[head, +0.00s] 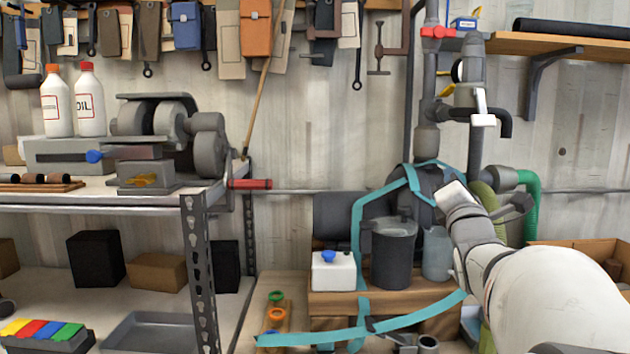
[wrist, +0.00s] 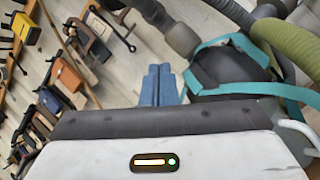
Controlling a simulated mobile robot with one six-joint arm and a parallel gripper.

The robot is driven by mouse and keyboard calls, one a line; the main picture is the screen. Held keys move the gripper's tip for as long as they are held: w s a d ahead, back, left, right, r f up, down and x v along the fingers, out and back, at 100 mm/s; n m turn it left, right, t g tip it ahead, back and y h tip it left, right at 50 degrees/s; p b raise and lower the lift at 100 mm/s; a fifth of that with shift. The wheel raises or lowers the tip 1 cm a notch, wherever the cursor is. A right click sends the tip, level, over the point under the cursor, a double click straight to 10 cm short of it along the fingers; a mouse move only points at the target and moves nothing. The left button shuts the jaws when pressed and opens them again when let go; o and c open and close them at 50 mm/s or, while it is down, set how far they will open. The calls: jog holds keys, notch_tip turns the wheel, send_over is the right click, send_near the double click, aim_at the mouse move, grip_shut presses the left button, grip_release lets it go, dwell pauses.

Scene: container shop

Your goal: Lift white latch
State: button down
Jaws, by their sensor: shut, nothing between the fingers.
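A small white lever (head: 482,118), which looks like the latch, hangs on the grey pipework at the upper right in the head view. Its white end block points down, above and to the right of my arm's end. I cannot make it out in the wrist view. My gripper (wrist: 160,84) shows in the wrist view as two blue-grey fingers pressed together, with nothing between them. In the head view my arm reaches in from the lower right and its end is below the lever, apart from it. The fingertips are not clear there.
Teal straps (head: 357,230) wrap a dark round container beside my arm. A shelf (head: 560,45) juts out at the upper right. A workbench (head: 100,196) stands left.

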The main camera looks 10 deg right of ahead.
aim_at(482, 108)
jog(key=s+d+n+t+y+b, duration=0.2)
jog(key=s+d+n+t+b, duration=0.1)
jog(key=n, duration=0.8)
jog(key=s+t+b, duration=0.1)
jog(key=t+b, duration=0.1)
jog(key=shift+s+d+f+t+b, duration=0.3)
jog(key=shift+s+d+f+t, duration=0.1)
jog(key=shift+r, duration=0.1)
jog(key=p+x, duration=0.1)
jog(key=x, duration=0.9)
jog(key=s, duration=0.2)
jog(key=s+a+r, duration=0.1)
jog(key=shift+s+r, duration=0.15)
jog(key=shift+s, duration=0.15)
